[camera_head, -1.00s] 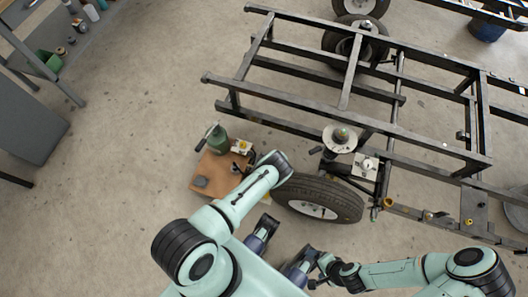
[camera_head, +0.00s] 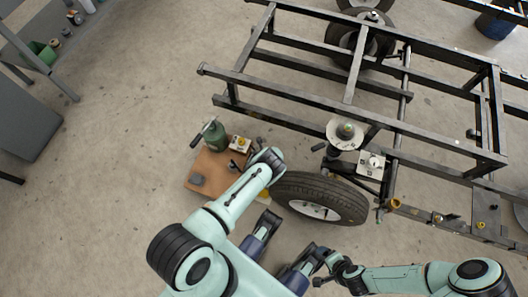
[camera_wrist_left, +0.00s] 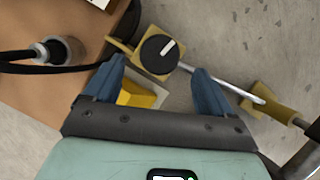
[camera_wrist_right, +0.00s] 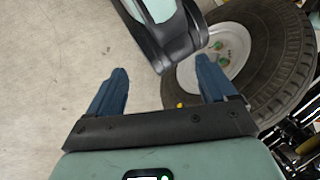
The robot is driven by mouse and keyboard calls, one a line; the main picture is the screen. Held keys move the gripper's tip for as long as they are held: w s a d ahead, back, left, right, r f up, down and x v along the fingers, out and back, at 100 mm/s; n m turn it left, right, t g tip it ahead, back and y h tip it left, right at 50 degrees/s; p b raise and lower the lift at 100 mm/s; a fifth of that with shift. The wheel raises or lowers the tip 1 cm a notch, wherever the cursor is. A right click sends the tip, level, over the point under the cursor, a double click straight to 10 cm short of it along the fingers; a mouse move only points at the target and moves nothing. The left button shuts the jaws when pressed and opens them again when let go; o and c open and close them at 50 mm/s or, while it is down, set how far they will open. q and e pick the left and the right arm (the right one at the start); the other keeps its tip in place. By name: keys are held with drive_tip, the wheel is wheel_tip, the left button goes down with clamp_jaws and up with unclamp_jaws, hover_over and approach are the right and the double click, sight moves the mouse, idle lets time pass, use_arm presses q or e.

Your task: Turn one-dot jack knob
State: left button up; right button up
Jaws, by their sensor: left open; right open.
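A black knob (camera_wrist_left: 158,49) with a white pointer line sits on a yellow block in the left wrist view. No dot mark is readable on it. My left gripper (camera_wrist_left: 158,65) is open, with its fingertips either side of the knob's near edge and the knob just ahead between them. Its contact with the knob cannot be told. In the head view my left wrist hides this spot, beside a wooden board (camera_head: 208,171). A second knob box (camera_head: 239,143) stands on the board.
A white knob box (camera_head: 372,163) is on the frame. A green bottle-shaped body (camera_head: 214,135) stands on the board. A metal rod (camera_wrist_left: 225,85) runs beside the knob.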

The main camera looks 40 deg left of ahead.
use_arm(q)
drive_tip(key=b+x, duration=0.2)
drive_tip(key=x, duration=0.3)
drive_tip(key=shift+f+b, duration=0.1)
drive_tip(key=shift+b, duration=0.2)
drive_tip(key=shift+w+a+f, duration=0.15)
drive_tip(key=shift+f, duration=0.2)
use_arm(e)
drive_tip(key=w+d+f+t+h, duration=0.1)
drive_tip(key=w+d+f, duration=0.2)
drive_tip(key=w, duration=0.3)
drive_tip(key=shift+f+m+t, duration=0.3)
drive_tip(key=shift+f+t, duration=0.1)
drive_tip(key=shift+f, duration=0.15)
use_arm(q)
drive_tip(key=c, duration=1)
drive_tip(key=shift+b, duration=0.35)
drive_tip(key=shift+n+g+y+b, duration=0.4)
drive_tip(key=shift+n+b, duration=0.6)
drive_tip(key=shift+n, duration=0.6)
use_arm(e)
drive_tip(key=shift+g, duration=0.6)
drive_tip(key=shift+s+d+f, duration=0.2)
drive_tip(key=shift+s+f, duration=0.55)
drive_tip(key=shift+f, duration=0.25)
drive_tip(key=shift+s+d+f, duration=0.2)
drive_tip(key=shift+s+f, duration=0.55)
drive_tip(key=shift+f, duration=0.2)
